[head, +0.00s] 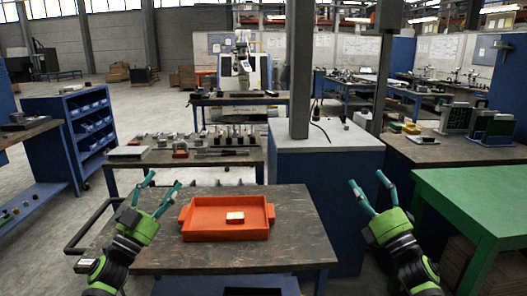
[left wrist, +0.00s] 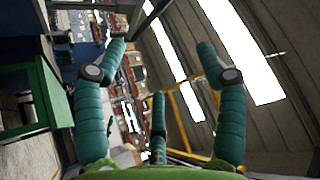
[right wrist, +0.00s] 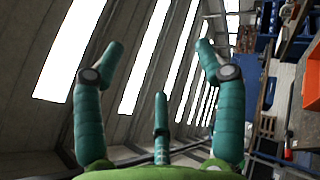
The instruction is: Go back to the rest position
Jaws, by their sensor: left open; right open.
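My left gripper (head: 160,188) is at the left of the table in the head view, raised, with its fingers spread and nothing between them. In the left wrist view its teal fingers (left wrist: 160,75) are apart and empty. My right gripper (head: 371,190) is to the right of the table, also spread and empty. In the right wrist view its teal fingers (right wrist: 160,75) are wide apart with nothing held. Both grippers stand clear of the orange tray (head: 207,233), which lies on the table between them. A small cream-topped box (head: 235,217) sits in the tray.
The dark wooden table (head: 297,250) is bare around the tray. A green table (head: 480,200) stands at the right. A blue cabinet with a grey top (head: 335,140) and a post (head: 300,70) stand behind. A bench with several small parts (head: 200,150) is beyond the table.

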